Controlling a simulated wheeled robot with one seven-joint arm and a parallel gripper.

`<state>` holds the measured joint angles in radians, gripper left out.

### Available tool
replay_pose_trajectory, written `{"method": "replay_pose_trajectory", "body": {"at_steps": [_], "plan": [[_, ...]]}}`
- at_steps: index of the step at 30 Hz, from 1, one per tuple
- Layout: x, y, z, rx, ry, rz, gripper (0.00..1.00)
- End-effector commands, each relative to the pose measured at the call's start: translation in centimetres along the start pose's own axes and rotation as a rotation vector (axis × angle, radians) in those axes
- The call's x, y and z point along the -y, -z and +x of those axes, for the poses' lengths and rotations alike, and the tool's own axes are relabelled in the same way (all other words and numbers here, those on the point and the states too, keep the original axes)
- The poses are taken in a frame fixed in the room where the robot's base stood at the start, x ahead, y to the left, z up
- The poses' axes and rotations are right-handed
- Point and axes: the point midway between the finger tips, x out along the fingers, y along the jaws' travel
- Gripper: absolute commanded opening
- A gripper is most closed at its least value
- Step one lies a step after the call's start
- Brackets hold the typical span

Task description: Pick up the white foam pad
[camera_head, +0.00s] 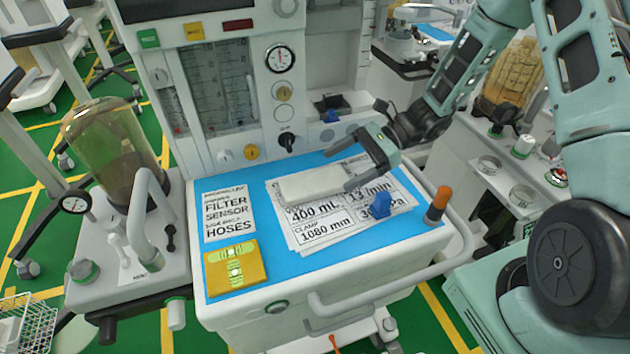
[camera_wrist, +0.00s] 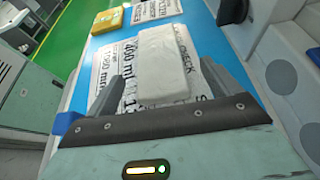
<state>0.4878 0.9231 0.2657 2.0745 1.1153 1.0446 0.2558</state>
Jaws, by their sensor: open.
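The white foam pad (camera_head: 312,188) is a flat, pale block lying on printed sheets on the blue cart top. It also shows in the wrist view (camera_wrist: 162,62), running away from my gripper. My gripper (camera_head: 352,168) is open at the right end of the pad. In the wrist view my gripper's fingers (camera_wrist: 172,88) stand on either side of the pad's near end, with a gap on the right side. I cannot tell whether either finger touches the pad.
The blue cart top (camera_head: 290,268) also holds a yellow pack (camera_head: 235,267), a text card (camera_head: 229,212), a blue clip-like piece (camera_head: 376,206) and an orange-topped cylinder (camera_head: 438,205). The anaesthesia machine's panel (camera_head: 237,132) rises behind. A glass canister (camera_head: 112,150) stands at left.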

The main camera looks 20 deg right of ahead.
Motion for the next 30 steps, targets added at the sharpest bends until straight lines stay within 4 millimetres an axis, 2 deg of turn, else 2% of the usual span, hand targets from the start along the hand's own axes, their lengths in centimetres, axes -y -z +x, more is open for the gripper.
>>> {"method": "replay_pose_trajectory", "body": {"at_steps": [5,15,24,29,30], "plan": [[-0.1,-0.1,1.1,0.000,-0.002,-0.001,0.89],[-0.3,-0.3,5.5,-0.001,-0.003,0.001,0.89],[-0.2,-0.2,6.0,-0.001,0.000,-0.001,0.89],[-0.2,-0.2,6.0,-0.002,0.000,-0.001,0.45],[-0.2,-0.2,6.0,-0.002,0.000,-0.001,0.41]]}}
